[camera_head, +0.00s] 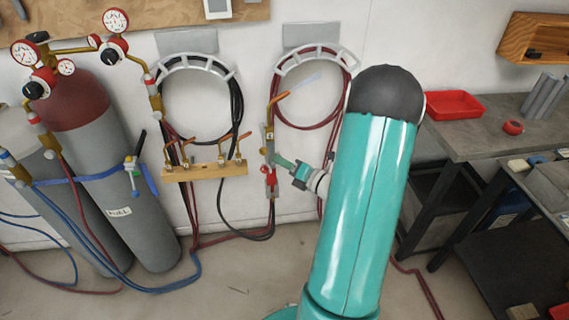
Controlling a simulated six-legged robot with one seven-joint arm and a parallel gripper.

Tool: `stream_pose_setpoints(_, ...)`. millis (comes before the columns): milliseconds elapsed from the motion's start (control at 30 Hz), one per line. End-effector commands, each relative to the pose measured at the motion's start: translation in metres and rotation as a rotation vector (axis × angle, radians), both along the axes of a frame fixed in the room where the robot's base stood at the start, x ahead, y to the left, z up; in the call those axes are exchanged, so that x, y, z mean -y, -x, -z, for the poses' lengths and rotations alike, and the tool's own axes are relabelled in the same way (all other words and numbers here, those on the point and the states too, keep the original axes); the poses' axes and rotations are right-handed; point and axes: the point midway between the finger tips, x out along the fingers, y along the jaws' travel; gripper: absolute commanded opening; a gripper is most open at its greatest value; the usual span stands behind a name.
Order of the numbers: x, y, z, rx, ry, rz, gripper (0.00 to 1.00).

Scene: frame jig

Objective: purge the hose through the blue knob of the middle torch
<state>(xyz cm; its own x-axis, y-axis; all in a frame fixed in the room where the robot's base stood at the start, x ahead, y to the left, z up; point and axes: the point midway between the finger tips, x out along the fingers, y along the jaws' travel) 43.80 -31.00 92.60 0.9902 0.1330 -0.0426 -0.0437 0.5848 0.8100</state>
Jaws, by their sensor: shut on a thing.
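A torch (269,135) stands upright at the wall, with a copper-coloured tip bent to the right at its top. A red knob (267,171) shows low on its body. A pale bluish streak (304,83) runs up and right from the tip. My gripper (276,160) reaches in from the right and is shut at the torch body, just above the red knob. The blue knob is hidden at the fingers, where they appear closed on it. More torches (205,165) hang on a wooden rack (205,173) to the left.
Two gas cylinders (140,215) with gauges stand at left. Coiled hoses hang on two wall hangers (315,57), and hoses (225,237) trail down to the floor. A dark workbench (470,140) with a red tray (454,104) is at right. My arm covers the middle right.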

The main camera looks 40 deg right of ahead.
Motion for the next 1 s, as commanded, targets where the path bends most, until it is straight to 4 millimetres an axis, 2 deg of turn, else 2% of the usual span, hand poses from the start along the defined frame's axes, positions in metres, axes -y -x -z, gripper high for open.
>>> stream_pose_setpoints(200,0.0006,0.0002,-0.0006,-0.025,-0.15,0.0,0.01)
stream_pose_setpoints(433,0.0003,-0.0001,-0.0009,-0.04,-0.247,0.0,0.01)
stream_pose_setpoints(1000,0.0002,-0.0002,-0.0009,-0.046,-0.282,-0.001,0.01)
